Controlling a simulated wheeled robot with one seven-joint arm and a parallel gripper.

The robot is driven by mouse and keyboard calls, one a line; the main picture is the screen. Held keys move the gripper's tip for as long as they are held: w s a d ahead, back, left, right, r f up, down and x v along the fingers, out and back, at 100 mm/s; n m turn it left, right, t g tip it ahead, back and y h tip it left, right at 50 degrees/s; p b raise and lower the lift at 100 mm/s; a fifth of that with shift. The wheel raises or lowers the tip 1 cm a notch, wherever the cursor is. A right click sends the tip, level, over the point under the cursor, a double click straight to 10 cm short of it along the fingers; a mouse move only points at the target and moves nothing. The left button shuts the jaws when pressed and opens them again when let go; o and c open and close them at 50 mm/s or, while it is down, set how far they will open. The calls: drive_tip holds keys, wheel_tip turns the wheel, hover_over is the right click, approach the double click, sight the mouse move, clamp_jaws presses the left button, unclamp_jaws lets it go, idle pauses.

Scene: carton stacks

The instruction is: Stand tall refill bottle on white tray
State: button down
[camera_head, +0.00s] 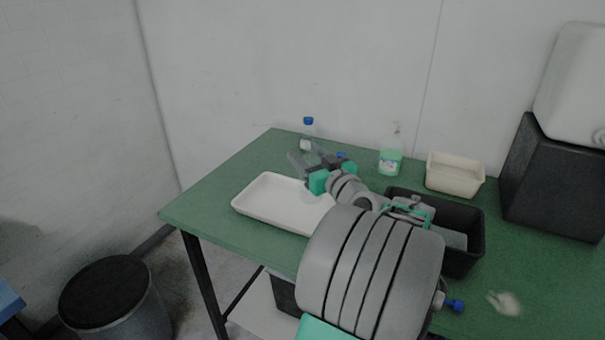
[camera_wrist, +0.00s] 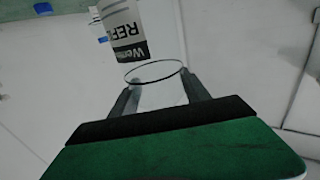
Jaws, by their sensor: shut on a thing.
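My gripper (camera_head: 318,168) is over the back edge of the white tray (camera_head: 262,205). In the wrist view its two dark fingers (camera_wrist: 160,98) are shut on the clear body of the refill bottle (camera_wrist: 158,88), whose round rim shows between them. A white label (camera_wrist: 122,25) with the dark letters "REF" shows just beyond; I cannot tell how it joins the clear part. In the head view a clear bottle with a blue cap (camera_head: 308,121) rises behind the fingers. I cannot tell there whether it is the held one, or whether the base touches anything.
A green pump bottle (camera_head: 390,162) and a beige bin (camera_head: 455,175) stand at the back of the green table (camera_head: 215,195). A black bin (camera_head: 465,255) lies right of my arm. Another blue cap (camera_head: 341,155) shows behind my gripper. The table's left end is clear.

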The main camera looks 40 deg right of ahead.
drive_tip(key=w+d+f, duration=0.1)
drive_tip(key=w+f, duration=0.2)
drive_tip(key=f, duration=0.4)
drive_tip(key=shift+d+f, duration=0.15)
drive_tip(key=shift+d, duration=0.15)
drive_tip(key=shift+f, duration=0.1)
drive_tip(key=shift+f, duration=0.15)
drive_tip(key=c, duration=0.5)
unclamp_jaws()
